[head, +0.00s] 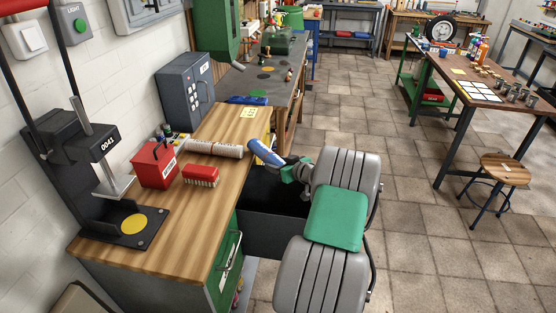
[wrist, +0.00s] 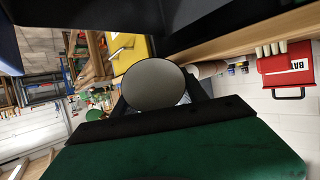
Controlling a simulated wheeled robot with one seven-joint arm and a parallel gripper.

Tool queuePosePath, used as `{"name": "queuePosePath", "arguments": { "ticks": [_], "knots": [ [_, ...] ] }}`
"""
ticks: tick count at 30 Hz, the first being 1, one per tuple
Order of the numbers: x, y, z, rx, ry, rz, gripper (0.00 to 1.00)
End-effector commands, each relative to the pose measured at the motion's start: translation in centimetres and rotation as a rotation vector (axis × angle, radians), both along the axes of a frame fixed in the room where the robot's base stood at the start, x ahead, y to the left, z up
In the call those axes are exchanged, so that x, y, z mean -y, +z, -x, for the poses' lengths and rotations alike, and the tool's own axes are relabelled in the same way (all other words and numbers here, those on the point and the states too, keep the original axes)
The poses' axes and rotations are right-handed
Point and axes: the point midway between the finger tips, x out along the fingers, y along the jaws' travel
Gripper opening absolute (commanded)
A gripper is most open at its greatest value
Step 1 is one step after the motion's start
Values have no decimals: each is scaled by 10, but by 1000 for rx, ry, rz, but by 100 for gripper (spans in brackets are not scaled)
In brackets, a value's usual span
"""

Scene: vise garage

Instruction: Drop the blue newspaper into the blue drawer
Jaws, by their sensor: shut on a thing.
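The blue newspaper (head: 264,152) is a rolled tube, held tilted at the right edge of the wooden bench. My gripper (head: 291,170) is shut on its lower right end; the fingertips are hard to make out there. In the wrist view the newspaper shows as a round grey end (wrist: 155,84) between my fingers. The drawer (head: 262,226) is pulled out from the bench's right side, below the newspaper. It looks dark, almost black, and its inside is in shadow. My arm hides its right part.
On the wooden bench (head: 190,228) lie a pale roll (head: 214,149), a red brush (head: 200,175) and a red box (head: 156,164). A black press (head: 75,150) stands at the left. A stool (head: 499,170) and table are at the right. Tiled floor between is free.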

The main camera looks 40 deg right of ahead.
Motion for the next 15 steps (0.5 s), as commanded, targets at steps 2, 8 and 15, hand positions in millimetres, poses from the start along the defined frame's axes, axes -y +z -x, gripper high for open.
{"name": "queuePosePath", "arguments": {
  "ticks": [2,8,15],
  "knots": [
    [0,1,0,2,1,2,0],
    [0,1,0,2,1,2,59],
    [0,1,0,1,0,1,76]
  ]
}}
